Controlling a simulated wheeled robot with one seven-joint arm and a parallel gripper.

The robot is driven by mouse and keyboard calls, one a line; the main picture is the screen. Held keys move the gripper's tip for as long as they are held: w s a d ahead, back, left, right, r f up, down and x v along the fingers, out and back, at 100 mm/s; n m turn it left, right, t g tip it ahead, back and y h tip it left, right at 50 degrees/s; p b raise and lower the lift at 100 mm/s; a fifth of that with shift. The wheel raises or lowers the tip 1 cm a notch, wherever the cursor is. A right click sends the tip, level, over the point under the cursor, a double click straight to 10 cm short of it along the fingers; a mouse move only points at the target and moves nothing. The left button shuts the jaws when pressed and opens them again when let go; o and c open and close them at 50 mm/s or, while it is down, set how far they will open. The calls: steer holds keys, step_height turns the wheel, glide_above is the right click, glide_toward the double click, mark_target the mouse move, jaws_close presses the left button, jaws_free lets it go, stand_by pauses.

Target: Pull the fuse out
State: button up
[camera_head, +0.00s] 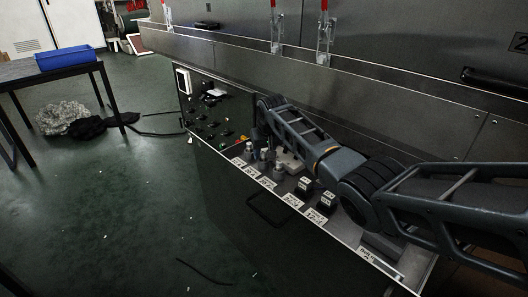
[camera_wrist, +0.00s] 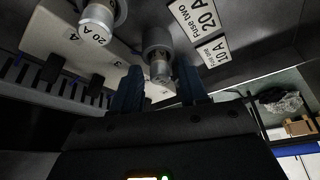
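In the wrist view, a grey cylindrical fuse (camera_wrist: 158,55) in a round holder sits between the two blue-grey fingers of my gripper (camera_wrist: 160,88). The fingers stand apart on either side of its end, and I cannot tell whether either touches it. A second grey fuse (camera_wrist: 98,24), marked 20 A, sits to the upper left. White labels read Fuse two 20 A (camera_wrist: 195,18) and a 10 A fuse label (camera_wrist: 215,50). In the head view, small grey fuses (camera_head: 264,155) stand on the cabinet ledge, partly hidden by my arm; my fingers cannot be made out there.
The control panel (camera_head: 212,125) with knobs and buttons is left of my arm. Red-handled clamps (camera_head: 323,40) line the dryer wall. A blue bin (camera_head: 68,58) rests on a table; green floor is mostly open.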

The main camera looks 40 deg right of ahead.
mark_target(264, 153)
jaws_close()
stand_by(0.5)
steer(key=shift+r+p, duration=0.7)
steer(key=shift+p, duration=0.15)
stand_by(1.1)
steer(key=shift+r+p, duration=1.2)
steer(key=shift+r+p, duration=1.85)
steer(key=shift+p, duration=0.1)
